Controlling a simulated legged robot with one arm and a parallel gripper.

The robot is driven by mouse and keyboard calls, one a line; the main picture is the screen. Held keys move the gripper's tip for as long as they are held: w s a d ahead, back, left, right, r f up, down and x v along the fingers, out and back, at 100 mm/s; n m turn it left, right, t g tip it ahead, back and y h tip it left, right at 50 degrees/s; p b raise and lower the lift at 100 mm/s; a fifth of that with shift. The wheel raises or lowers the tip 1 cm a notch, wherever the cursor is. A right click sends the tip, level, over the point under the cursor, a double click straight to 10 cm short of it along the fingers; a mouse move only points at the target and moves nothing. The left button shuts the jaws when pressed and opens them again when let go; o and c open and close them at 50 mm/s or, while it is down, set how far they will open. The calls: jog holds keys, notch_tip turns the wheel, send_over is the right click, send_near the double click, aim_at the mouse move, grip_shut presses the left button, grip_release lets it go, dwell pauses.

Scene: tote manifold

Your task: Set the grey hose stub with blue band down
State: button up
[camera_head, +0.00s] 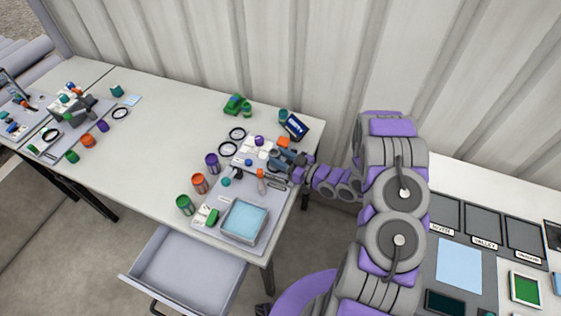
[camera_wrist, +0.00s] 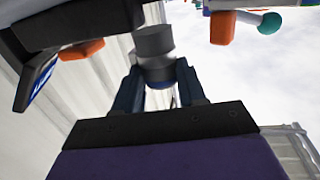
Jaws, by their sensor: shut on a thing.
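The grey hose stub (camera_wrist: 155,42) is a short grey cylinder in the wrist view. It stands between the two dark blue fingers of my gripper (camera_wrist: 160,82), which are shut on it. I cannot make out its blue band clearly. In the head view my gripper (camera_head: 284,158) is at the right end of the white table (camera_head: 165,130), over or close beside the grey mat with the small parts. The stub is too small there to tell from the fingers. I cannot tell whether it touches a surface.
A dark blue display (camera_head: 295,127) stands just behind my gripper. An orange-topped white tool (camera_head: 261,180) and a tray with a light blue inside (camera_head: 244,222) are in front. Purple, orange and green cans (camera_head: 185,204) stand to the left. An open drawer (camera_head: 185,275) juts out below. The table's middle is clear.

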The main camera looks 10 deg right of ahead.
jog(key=shift+w+d+f+b, duration=0.1)
jog(key=shift+w+f+b, duration=0.15)
jog(key=shift+f, duration=0.55)
jog(key=shift+w+f+b, duration=0.2)
jog(key=shift+f+b, duration=0.05)
jog(key=shift+f, duration=0.5)
jog(key=shift+f, duration=0.2)
jog(key=o, duration=1.1)
jog(key=shift+c, duration=0.2)
jog(key=shift+d, duration=0.1)
